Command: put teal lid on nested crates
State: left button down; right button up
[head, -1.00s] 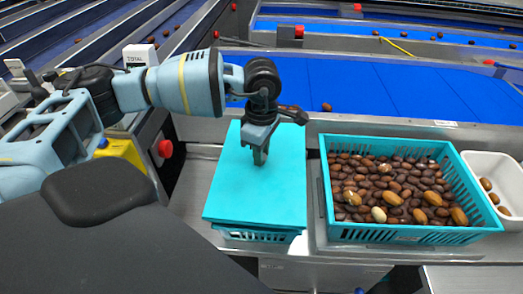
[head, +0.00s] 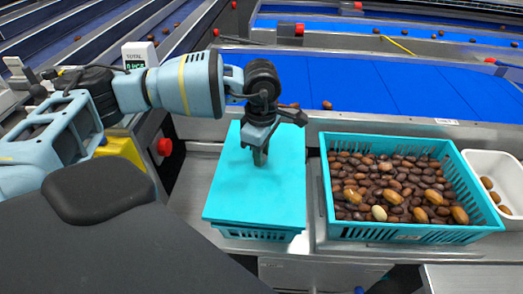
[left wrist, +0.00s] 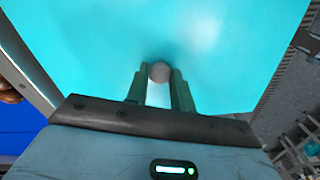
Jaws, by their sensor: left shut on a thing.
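The teal lid (head: 262,195) lies flat over the teal nested crates (head: 255,234), whose slatted front wall shows just below its front edge. In the head view the lid looks seated on the crates or very close to them; I cannot tell if there is a gap. My left gripper (head: 260,158) points down at the lid's middle. In the left wrist view my left gripper (left wrist: 157,75) is shut on a small round grey knob (left wrist: 159,72) on the lid (left wrist: 220,45). My right gripper is not in view.
A teal crate (head: 410,236) full of brown dates stands close to the right of the lid. A white bowl (head: 508,220) with a few dates is at the far right. Behind runs a blue conveyor belt (head: 390,85). A red button (head: 165,147) is left of the lid.

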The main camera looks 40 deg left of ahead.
pick_arm(q)
jog(key=shift+f, duration=0.2)
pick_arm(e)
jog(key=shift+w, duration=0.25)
pick_arm(q)
jog(key=c, duration=1.1)
grip_release()
jog(key=o, duration=0.4)
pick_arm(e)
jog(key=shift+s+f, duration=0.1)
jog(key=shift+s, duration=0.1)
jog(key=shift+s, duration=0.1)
